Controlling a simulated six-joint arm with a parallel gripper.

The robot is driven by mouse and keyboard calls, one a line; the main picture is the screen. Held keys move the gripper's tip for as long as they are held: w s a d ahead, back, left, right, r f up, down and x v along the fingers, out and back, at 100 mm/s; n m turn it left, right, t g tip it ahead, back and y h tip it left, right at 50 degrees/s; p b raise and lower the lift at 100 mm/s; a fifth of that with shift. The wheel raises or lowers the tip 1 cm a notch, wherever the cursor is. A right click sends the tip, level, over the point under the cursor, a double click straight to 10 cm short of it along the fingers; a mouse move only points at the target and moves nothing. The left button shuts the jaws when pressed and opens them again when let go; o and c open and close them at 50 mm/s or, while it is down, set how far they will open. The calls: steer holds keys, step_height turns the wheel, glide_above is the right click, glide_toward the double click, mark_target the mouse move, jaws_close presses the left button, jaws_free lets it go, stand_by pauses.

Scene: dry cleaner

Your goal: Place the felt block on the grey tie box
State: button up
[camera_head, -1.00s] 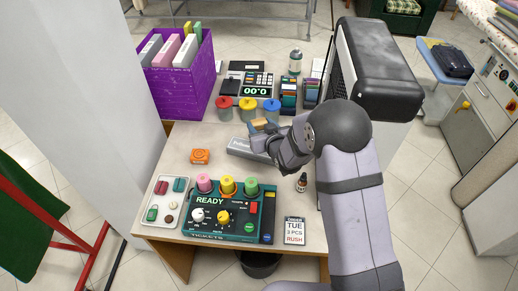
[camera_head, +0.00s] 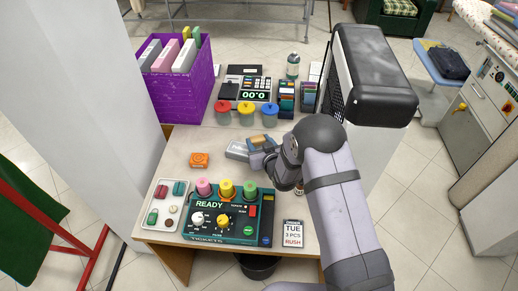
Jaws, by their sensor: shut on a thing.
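The tan felt block (camera_head: 260,141) is in the middle of the table, between the fingers of my gripper (camera_head: 262,149). My gripper is shut on it, reaching in from the right. The grey tie box (camera_head: 237,151) lies flat on the table. Its left end shows, while my gripper and the block cover much of its right part. The block appears over the right part of the box, low and close to it. I cannot tell whether it touches the box.
Red, yellow and blue-lidded jars (camera_head: 246,114) stand behind. A green ticket console (camera_head: 222,218), a tray of small pieces (camera_head: 160,208) and an order card (camera_head: 293,233) are in front. A black-and-white machine (camera_head: 375,75) stands at right.

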steer(key=shift+f+p, duration=0.45)
steer(key=shift+f, duration=1.45)
steer(key=shift+f, duration=0.2)
steer(key=o, duration=1)
steer(key=shift+o, duration=0.2)
steer(key=shift+r, duration=0.1)
